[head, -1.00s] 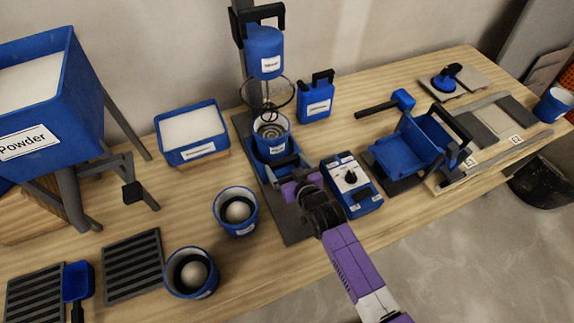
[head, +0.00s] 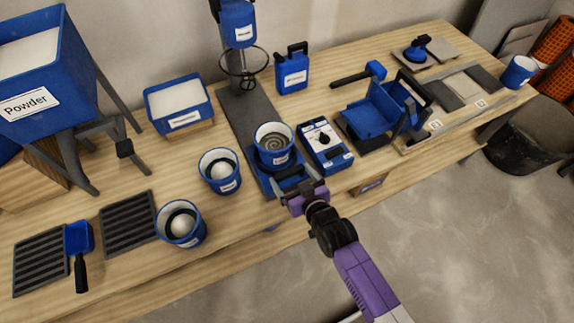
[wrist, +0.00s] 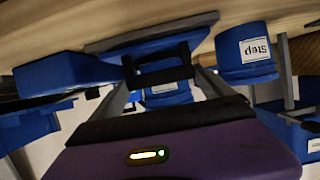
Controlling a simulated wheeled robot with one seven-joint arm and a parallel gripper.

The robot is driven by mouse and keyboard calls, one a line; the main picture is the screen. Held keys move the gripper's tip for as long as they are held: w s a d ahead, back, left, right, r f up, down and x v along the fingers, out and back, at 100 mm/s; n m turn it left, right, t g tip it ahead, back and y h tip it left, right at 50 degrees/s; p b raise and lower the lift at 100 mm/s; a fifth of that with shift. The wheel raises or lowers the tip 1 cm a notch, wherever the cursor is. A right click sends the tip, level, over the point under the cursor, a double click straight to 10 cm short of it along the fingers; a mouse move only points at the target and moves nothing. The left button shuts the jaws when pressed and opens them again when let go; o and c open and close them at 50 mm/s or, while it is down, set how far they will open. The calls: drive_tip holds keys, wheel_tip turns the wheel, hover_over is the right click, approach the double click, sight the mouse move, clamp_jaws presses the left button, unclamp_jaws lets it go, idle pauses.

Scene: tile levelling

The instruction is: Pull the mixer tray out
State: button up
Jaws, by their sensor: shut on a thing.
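The blue mixer tray (head: 262,182) is at the front end of the mixer's dark base, by the table's front edge. A blue cup (head: 274,160) with grey spiral-marked contents stands upright on it. My gripper (head: 302,190) is shut on the tray's dark handle at the front. The wrist view shows the black handle (wrist: 160,77) between my fingers and the blue tray (wrist: 150,36) beyond. The blue mixer head (head: 237,25) and its round wire guard (head: 243,63) are behind the cup, which stands clear of them.
A blue control box (head: 325,146) stands close right of the tray. A blue cup with a pale ball (head: 219,171) stands close left, and a similar cup (head: 181,223) is farther front-left. A blue jug (head: 292,70) stands behind. Open floor lies beyond the front edge.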

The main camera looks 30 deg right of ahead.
drive_tip(key=shift+s, duration=0.35)
drive_tip(key=o, duration=1.8)
drive_tip(key=v, duration=0.7)
drive_tip(key=shift+s+r, duration=0.2)
drive_tip(key=shift+s, duration=0.15)
